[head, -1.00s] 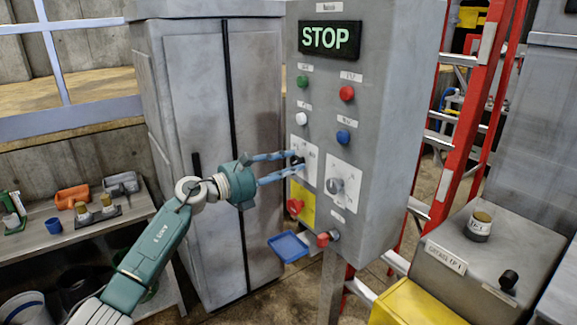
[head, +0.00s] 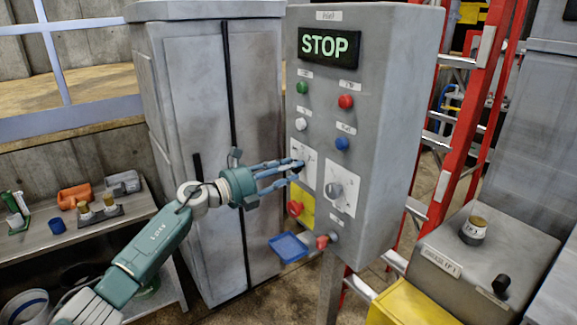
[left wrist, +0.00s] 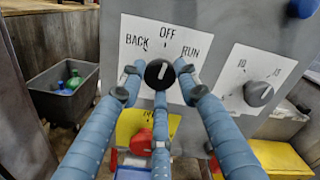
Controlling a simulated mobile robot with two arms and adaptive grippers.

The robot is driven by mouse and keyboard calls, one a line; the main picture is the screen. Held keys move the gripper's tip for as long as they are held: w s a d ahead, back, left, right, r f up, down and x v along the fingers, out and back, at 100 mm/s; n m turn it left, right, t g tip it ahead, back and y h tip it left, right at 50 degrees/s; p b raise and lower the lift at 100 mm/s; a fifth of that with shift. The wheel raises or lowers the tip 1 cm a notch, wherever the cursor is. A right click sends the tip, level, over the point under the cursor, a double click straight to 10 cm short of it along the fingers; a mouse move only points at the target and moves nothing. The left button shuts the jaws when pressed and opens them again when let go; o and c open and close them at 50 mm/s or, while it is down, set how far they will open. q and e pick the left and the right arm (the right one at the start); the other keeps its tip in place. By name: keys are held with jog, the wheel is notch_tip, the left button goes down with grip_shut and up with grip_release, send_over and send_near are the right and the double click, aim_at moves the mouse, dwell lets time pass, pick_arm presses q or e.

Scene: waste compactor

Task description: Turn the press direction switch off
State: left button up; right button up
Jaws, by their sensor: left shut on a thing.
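The press direction switch is a round black knob (left wrist: 160,73) on a white plate marked BACK, OFF and RUN in the left wrist view. Its white line points up and slightly right, roughly at the OFF mark. In the head view the switch's white plate (head: 310,168) is on the front of the grey control box (head: 385,130), and the fingers partly cover the knob. My left gripper (head: 295,168) is shut on the knob, with its blue fingers (left wrist: 163,85) around it from both sides and below. My right gripper is not in view.
A second knob (left wrist: 258,92) on a numbered plate sits right of the switch. A red emergency button (head: 294,208) on yellow is just below. Green, white, red and blue buttons and a lit STOP sign (head: 325,44) are above. A grey cabinet (head: 185,80) stands left.

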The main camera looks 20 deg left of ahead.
pick_arm(q)
jog(key=shift+s+d+f+n, duration=0.1)
jog(key=shift+f+n, duration=0.3)
jog(key=shift+n, duration=0.1)
jog(key=o, duration=1.1)
jog(key=shift+o, duration=0.2)
jog(key=v, duration=1.2)
jog(key=shift+r, duration=0.2)
